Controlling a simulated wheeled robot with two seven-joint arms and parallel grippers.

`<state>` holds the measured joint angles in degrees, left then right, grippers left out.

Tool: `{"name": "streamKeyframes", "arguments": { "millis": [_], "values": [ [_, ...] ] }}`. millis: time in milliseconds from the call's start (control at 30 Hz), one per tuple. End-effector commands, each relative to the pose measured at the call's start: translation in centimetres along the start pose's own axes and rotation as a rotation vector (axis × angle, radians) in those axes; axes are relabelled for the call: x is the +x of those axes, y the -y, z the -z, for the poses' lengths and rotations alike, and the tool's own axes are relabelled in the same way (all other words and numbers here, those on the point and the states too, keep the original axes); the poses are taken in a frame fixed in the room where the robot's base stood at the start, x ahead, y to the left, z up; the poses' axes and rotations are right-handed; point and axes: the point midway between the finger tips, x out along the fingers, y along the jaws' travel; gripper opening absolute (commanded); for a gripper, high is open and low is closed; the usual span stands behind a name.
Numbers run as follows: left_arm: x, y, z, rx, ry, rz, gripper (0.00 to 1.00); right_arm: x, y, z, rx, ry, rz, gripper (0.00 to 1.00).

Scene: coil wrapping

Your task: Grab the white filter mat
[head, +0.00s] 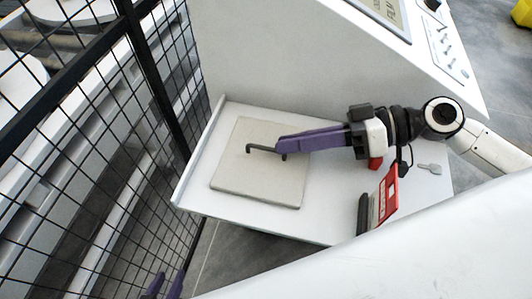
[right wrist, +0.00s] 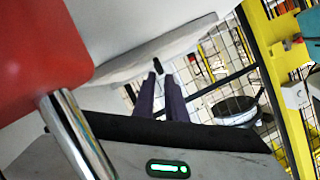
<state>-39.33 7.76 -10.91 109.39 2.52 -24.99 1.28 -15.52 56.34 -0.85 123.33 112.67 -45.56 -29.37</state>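The filter mat (head: 238,184) is a flat, pale beige-white square lying on the white shelf (head: 330,220) in the head view. My right gripper (head: 280,146) has long purple fingers that reach in from the right over the mat's upper right part. A thin black bent bar (head: 262,149) shows at these fingertips, above the mat; whether it is gripped is unclear. The right wrist view shows the purple fingers (right wrist: 161,98) close together, with a small dark piece near their tips. The purple tips of my left gripper (head: 165,286) show low at the left, away from the mat, mostly cut off.
A red and black tool (head: 383,200) and a grey key-like piece (head: 430,168) lie on the shelf's right side. A black wire-mesh fence (head: 120,110) stands along the left. A white panel (head: 290,55) rises behind the shelf. The shelf's front middle is clear.

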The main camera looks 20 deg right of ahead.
Motion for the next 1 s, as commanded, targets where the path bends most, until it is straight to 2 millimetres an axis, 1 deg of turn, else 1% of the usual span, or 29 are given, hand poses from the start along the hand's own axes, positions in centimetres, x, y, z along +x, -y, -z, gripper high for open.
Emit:
{"name": "streamKeyframes", "arguments": {
  "millis": [133, 300, 567, 633, 667, 1000],
  "values": [
    [-0.4, 0.0, 0.4, 0.0, 0.0, 0.0, 0.31, 1.9, 0.1, 0.2, -0.001, -0.003, 0.001, 0.12],
    [-0.5, 0.0, 0.6, 0.0, 0.0, 0.001, 0.31, 3.2, 0.1, 0.1, -0.001, -0.002, 0.001, 0.12],
    [-0.5, 0.0, 0.6, 0.0, -0.001, 0.001, 0.31, 3.4, 0.0, 0.0, -0.001, 0.0, 0.0, 0.12],
    [-0.5, 0.0, 0.6, 0.0, -0.001, 0.001, 0.31, 3.4, 0.0, 0.0, -0.001, 0.0, 0.0, 0.01],
    [-0.5, 0.0, 0.6, 0.0, -0.001, 0.001, 0.31, 3.4, 0.0, 0.0, -0.001, 0.0, 0.0, 0.0],
    [-0.5, 0.0, 0.6, 0.0, -0.001, 0.0, 0.31, 3.4, 0.1, 0.1, -0.002, -0.001, 0.0, 0.0]
  ]
}}
